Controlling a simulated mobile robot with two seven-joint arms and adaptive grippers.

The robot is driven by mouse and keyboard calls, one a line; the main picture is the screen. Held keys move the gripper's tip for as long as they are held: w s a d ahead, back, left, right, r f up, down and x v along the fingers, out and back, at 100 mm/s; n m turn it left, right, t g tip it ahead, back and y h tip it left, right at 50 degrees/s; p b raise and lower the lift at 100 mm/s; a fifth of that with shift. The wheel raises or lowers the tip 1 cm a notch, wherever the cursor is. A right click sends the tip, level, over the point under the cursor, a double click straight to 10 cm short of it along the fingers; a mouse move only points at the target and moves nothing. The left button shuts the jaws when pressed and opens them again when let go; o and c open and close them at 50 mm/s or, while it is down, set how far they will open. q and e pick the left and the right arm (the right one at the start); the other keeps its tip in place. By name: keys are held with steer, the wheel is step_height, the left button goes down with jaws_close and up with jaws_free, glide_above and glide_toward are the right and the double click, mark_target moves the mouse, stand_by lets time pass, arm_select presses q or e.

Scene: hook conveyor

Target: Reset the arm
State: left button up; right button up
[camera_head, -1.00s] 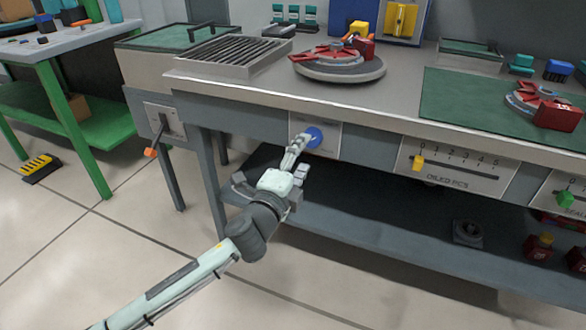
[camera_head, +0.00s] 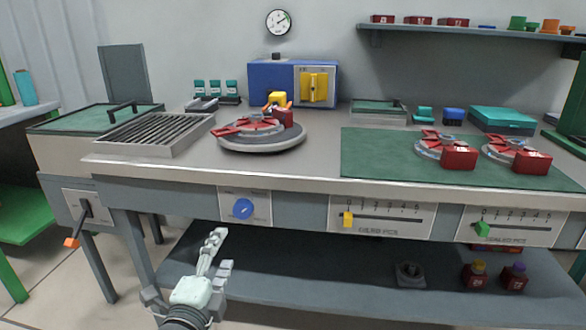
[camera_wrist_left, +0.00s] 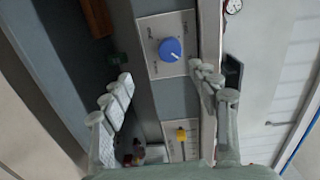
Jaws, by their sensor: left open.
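My left gripper (camera_head: 217,257) is open and empty in the head view, low in front of the workbench (camera_head: 300,185). It is below and to the left of the blue knob (camera_head: 243,209) on the bench's front panel, apart from it. In the left wrist view the open fingers (camera_wrist_left: 162,92) spread to either side, and the blue knob (camera_wrist_left: 170,49) shows between and beyond them. The yellow slider (camera_wrist_left: 181,134) also shows there. My right gripper is in neither view.
The bench front carries a yellow slider (camera_head: 348,219), a green slider (camera_head: 482,230) and an orange-tipped lever (camera_head: 72,242). On top are a grate (camera_head: 155,134), a round turntable (camera_head: 262,143) and a green mat (camera_head: 380,165). A lower shelf (camera_head: 330,270) lies behind the gripper.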

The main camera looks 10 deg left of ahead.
arm_select(q)
steer(key=s+a+f+n+g+y, duration=0.1)
steer(key=s+a+f+n+g, duration=0.15)
steer(key=f, duration=0.45)
steer(key=s+a+f+n+g+y, duration=0.1)
steer(key=s+a+f+n+g, duration=0.15)
steer(key=f, duration=0.45)
steer(key=s+a+f+n+g+y, duration=0.1)
steer(key=a+f+n+g, duration=0.2)
steer(key=f, duration=0.4)
steer(key=s+d+f+n+g+h, duration=0.1)
steer(key=s+f+n+g, duration=0.5)
steer(key=s+f, duration=1.2)
steer(key=shift+s+d+f+n+g, duration=0.35)
steer(key=shift+s+n, duration=0.2)
steer(key=shift+n, duration=0.45)
steer(key=shift+w+r, duration=0.1)
